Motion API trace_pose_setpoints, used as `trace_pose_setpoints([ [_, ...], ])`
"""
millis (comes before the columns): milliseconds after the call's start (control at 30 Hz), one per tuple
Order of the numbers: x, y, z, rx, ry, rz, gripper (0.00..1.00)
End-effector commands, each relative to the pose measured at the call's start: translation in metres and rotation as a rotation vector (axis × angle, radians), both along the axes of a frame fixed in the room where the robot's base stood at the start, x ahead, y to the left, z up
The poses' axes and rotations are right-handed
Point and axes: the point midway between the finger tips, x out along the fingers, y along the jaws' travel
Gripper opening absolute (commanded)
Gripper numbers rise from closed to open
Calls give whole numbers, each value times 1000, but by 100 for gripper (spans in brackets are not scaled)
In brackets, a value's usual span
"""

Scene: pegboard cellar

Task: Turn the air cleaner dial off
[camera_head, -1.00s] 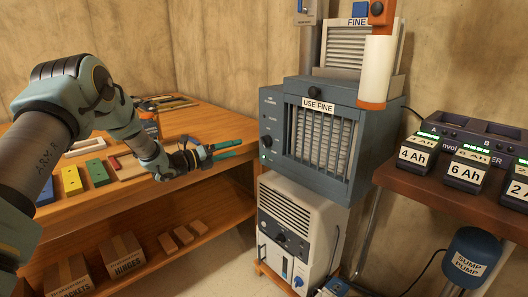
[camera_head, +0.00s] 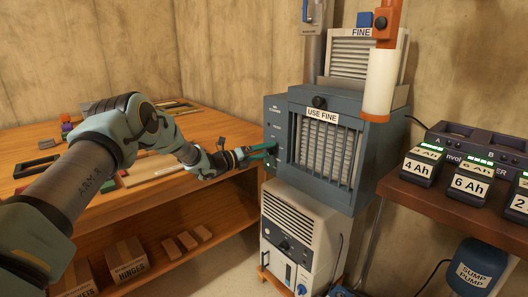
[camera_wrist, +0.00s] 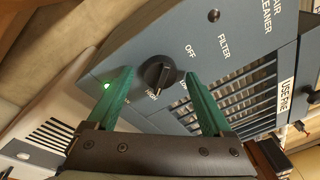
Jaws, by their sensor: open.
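The air cleaner (camera_head: 370,150) is a blue-grey box with a slatted front and a "USE FINE" label. Its control panel (camera_head: 278,110) is on the left side. In the wrist view the black dial (camera_wrist: 159,73) sits on that panel, near the printed words OFF and FILTER. Its pale pointer mark appears to face the HIGH label, away from OFF. My gripper (camera_wrist: 156,76) is open, with one green finger on each side of the dial; contact cannot be told. In the head view my gripper (camera_head: 262,151) reaches the panel and hides the dial.
A white unit (camera_head: 290,245) stands below the air cleaner. A wooden workbench (camera_head: 215,130) with tools and blocks lies left, under my arm. A brown shelf (camera_head: 450,205) with battery chargers is at right. An orange-and-white cylinder (camera_head: 380,85) stands above the cleaner.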

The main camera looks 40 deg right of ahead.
Motion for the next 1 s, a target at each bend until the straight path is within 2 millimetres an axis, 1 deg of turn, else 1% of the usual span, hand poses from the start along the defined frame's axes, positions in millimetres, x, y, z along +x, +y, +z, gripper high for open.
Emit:
trace_pose_setpoints([
  [133,0,0,0,0,0,0,85],
  [167,0,0,0,0,0,0,82],
  [900,0,1,0,0,0,0,0],
  [1000,0,1,0,0,2,1,0],
])
